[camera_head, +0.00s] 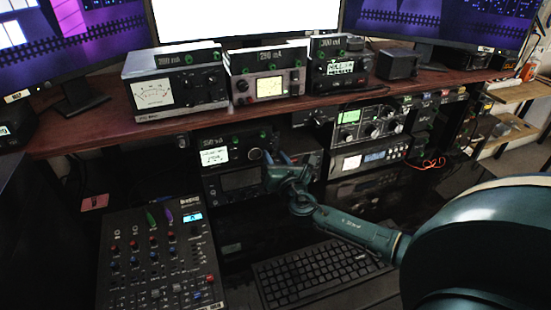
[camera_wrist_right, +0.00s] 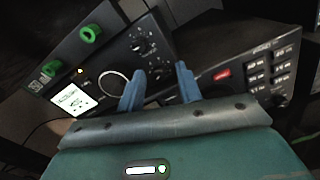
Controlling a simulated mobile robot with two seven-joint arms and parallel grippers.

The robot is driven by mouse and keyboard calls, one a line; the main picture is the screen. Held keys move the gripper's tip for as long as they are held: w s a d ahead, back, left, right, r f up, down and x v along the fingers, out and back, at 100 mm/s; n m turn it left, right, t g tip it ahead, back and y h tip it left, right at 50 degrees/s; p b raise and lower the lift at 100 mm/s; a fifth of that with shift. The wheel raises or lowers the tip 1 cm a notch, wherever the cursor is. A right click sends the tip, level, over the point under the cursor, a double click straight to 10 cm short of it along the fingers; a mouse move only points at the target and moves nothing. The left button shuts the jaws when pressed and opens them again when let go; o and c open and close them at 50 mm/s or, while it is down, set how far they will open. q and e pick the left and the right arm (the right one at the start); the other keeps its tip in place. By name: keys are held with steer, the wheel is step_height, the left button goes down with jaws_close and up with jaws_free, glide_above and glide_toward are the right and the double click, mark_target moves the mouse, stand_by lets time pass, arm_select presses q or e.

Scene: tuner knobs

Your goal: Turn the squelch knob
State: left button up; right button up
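My right gripper (camera_head: 287,162) is in front of the radio (camera_head: 232,152) on the desk below the shelf. In the right wrist view its two blue fingers (camera_wrist_right: 158,84) are apart, with a gap between them. They point at the radio's dark front panel (camera_wrist_right: 112,62). Small black knobs (camera_wrist_right: 142,44) sit on that panel just beyond the fingertips, one of them near the gap. A larger round dial (camera_wrist_right: 114,86) with a light ring lies left of the fingers. The labels are too small to read, so I cannot tell which knob is squelch. My left gripper is not in view.
A lower radio unit with a red button (camera_wrist_right: 222,73) and a keypad lies right of the fingers. A mixer (camera_head: 160,258) and a keyboard (camera_head: 318,270) lie on the desk. The wooden shelf (camera_head: 95,118) overhangs the radios.

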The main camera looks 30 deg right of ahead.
jaws_close()
arm_select(q)
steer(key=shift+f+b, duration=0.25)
steer(key=shift+b, duration=0.15)
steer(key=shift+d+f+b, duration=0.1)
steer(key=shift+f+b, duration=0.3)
steer(key=shift+b, duration=0.2)
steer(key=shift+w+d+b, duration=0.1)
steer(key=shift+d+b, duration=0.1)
steer(key=shift+b, duration=0.15)
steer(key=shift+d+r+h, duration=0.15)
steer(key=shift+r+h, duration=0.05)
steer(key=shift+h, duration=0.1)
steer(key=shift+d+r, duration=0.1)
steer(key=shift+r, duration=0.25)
arm_select(e)
steer(key=m, duration=0.5)
steer(key=shift+m, duration=0.3)
